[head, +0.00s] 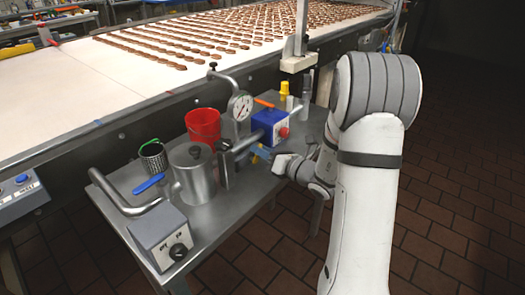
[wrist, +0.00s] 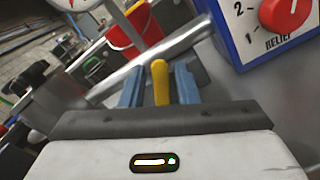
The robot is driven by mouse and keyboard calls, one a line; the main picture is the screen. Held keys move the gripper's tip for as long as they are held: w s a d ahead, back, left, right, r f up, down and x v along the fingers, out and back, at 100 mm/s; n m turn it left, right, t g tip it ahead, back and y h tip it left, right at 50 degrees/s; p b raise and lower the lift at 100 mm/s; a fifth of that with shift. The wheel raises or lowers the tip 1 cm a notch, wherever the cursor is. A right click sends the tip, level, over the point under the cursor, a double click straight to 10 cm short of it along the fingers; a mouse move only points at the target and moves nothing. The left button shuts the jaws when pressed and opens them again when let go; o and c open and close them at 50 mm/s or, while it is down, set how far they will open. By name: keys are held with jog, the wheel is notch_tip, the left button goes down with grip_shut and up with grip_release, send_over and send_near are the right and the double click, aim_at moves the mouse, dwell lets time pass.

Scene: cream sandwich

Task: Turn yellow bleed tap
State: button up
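The yellow bleed tap (wrist: 160,82) is a short upright lever at a grey metal pipe (wrist: 150,62) in the wrist view. My gripper (wrist: 159,84) has its two blue fingers on either side of the lever, with a narrow gap visible on each side. The fingers are open and do not appear to press on it. In the head view my gripper (head: 262,153) is low over the steel table (head: 225,222), beside the pipe below the pressure gauge (head: 240,106). The tap is mostly hidden there.
A blue box with a red relief knob (head: 283,132) stands close right of my fingers. A red bucket (head: 203,126), a metal jug (head: 192,175) and a grey switch box (head: 160,236) stand left. A conveyor (head: 60,85) runs behind.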

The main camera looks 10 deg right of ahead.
jog(key=shift+o, duration=0.9)
jog(key=v, duration=0.8)
jog(key=shift+w, duration=0.1)
